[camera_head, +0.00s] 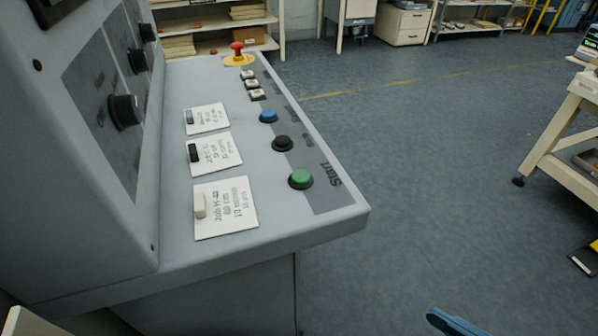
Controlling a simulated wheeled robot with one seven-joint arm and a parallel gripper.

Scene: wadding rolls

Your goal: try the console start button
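The console (262,225) stands at the left, its sloped grey top running away from me. A green round button (300,178) sits near the front right corner, with the word "Start" printed beside it. Behind it in a row are a black button (283,143) and a blue button (268,116). Farther back are several small pale switches (251,83) and a red knob (237,47) on a yellow base. Nothing covers or touches the green button. I cannot make out my gripper in this view.
Three white cards (232,218) with small blocks on them lie left of the buttons. Dark knobs (125,111) stick out from the upright panel. A blue piece (455,324), cut off by the bottom edge, is unclear. Open floor (430,170) lies right of the console; a table (562,125) stands far right.

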